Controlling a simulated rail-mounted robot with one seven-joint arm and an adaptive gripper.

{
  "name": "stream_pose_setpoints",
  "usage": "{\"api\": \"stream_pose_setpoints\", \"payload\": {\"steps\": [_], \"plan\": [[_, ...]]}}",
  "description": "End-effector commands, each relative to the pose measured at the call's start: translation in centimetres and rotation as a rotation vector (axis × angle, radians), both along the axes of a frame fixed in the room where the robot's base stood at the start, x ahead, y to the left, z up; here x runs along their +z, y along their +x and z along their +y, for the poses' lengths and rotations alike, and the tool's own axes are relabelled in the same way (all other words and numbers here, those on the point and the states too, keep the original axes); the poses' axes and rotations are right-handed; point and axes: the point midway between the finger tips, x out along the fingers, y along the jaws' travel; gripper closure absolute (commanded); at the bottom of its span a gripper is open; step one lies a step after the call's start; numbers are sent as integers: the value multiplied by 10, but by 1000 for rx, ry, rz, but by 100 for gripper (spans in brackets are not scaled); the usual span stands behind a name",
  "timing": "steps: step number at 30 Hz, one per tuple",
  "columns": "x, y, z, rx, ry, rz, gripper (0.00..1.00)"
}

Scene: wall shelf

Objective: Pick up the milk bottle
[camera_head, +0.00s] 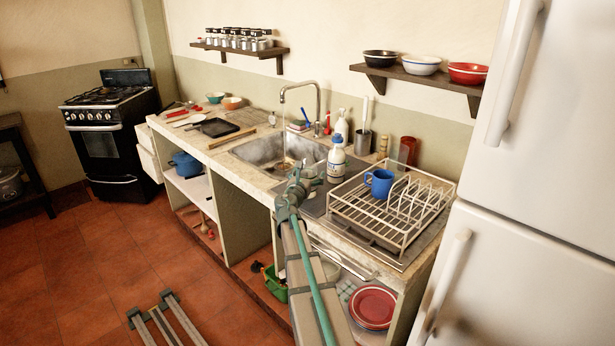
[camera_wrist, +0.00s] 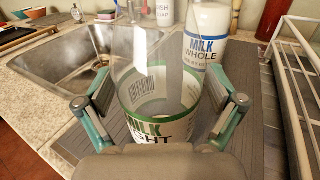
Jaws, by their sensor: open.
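A clear bottle with a "MILK" label (camera_wrist: 155,122) stands upright between the open fingers of my gripper (camera_wrist: 160,108) in the wrist view. The fingers sit on either side of it, and I see gaps on both sides. The bottle's top is cut off. A white "MILK WHOLE" bottle (camera_wrist: 205,38) stands just behind it to the right. In the head view this white bottle (camera_head: 336,160) has a blue cap and stands right of the sink. My gripper (camera_head: 296,186) is at the counter's front, left of it; the arm partly hides the clear bottle there.
The sink (camera_head: 272,150) is to the left. A white dish rack (camera_head: 410,232) with a blue mug (camera_head: 379,183) stands close on the right. The fridge (camera_head: 540,200) bounds the right side.

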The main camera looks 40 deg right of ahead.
Motion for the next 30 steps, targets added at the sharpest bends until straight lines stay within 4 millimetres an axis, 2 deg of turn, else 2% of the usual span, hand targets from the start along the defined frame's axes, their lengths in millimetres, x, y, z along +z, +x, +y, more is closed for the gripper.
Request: {"api": "stream_pose_setpoints", "payload": {"steps": [3, 10, 21, 30], "plan": [[0, 7, -9, 0, 0, 0, 6], [0, 6, -9, 0, 0, 0, 8], [0, 6, -9, 0, 0, 0, 69], [2, 6, -9, 0, 0, 0, 69]]}}
